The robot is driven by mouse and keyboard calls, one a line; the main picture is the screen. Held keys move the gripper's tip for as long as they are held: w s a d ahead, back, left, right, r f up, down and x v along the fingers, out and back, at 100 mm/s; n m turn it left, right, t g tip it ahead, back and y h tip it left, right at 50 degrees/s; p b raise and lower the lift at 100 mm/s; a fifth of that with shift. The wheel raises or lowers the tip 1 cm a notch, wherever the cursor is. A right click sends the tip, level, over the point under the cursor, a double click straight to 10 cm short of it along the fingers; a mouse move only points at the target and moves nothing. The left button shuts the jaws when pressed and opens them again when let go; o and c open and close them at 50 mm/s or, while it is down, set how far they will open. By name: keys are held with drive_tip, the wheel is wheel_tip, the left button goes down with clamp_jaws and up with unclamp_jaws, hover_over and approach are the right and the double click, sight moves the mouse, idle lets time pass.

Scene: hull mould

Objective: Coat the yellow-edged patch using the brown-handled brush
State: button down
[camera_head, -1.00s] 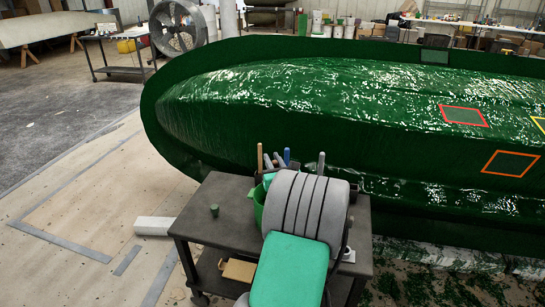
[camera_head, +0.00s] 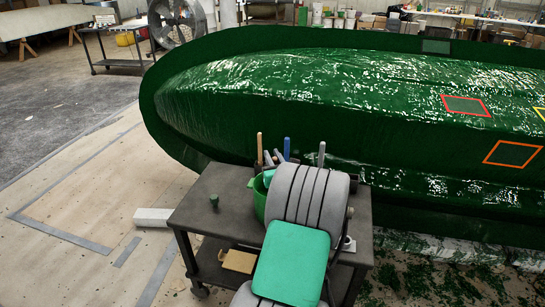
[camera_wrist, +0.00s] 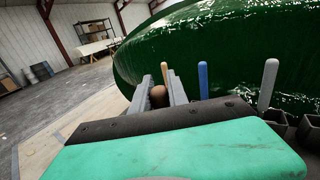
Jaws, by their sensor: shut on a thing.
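The yellow-edged patch (camera_head: 541,113) is on the green hull at the right edge of the head view, mostly cut off. My gripper (camera_wrist: 158,86) is shut on a brown handle, the brown-handled brush (camera_wrist: 158,98), whose rounded end shows between the grey fingers in the wrist view. The brush's lower part and bristles are hidden. In the head view my gripper (camera_head: 273,159) is over the back of the cart, partly behind my arm. A tan handle (camera_wrist: 165,73), a blue handle (camera_wrist: 203,79) and a grey handle (camera_wrist: 268,84) stand upright nearby.
The dark cart (camera_head: 225,222) carries a green pot (camera_head: 258,200) and a small green cup (camera_head: 214,200). The big green hull (camera_head: 320,110) lies behind it. Red-edged (camera_head: 466,106) and orange-edged (camera_head: 513,152) patches are on the hull. The floor at left is open.

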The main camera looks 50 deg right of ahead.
wheel_tip(320, 180, up, 12)
drive_tip(key=p, duration=1.1)
drive_tip(key=shift+f+p, duration=0.15)
drive_tip(key=shift+p, duration=0.25)
wheel_tip(320, 180, up, 3)
drive_tip(key=p, duration=0.3)
